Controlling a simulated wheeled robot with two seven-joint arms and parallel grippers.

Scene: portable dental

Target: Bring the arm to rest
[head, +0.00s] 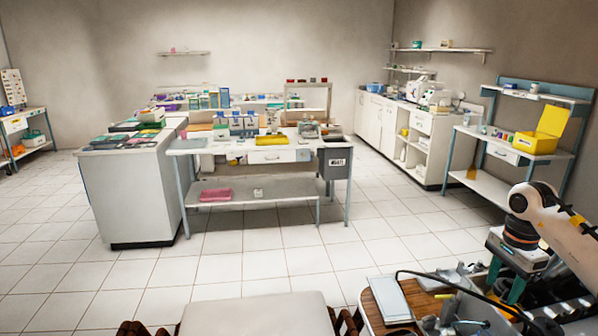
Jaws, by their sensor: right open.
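My right arm comes in from the right edge, white with a dark wrist. My right gripper (503,286) points down with its two teal fingers apart. It is over a cluttered wooden table (375,305) at the lower right, with grey metal parts and a dark cable around and below the fingers. I see nothing held between the fingers, and I cannot tell whether they touch the clutter. My left gripper is not in view.
A pale flat tray (389,298) lies on the near table. A padded seat (258,314) is at the bottom centre. A workbench (262,188) and a white cabinet (135,200) stand mid-room. Shelving with a yellow box (537,143) is at right. Tiled floor between is clear.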

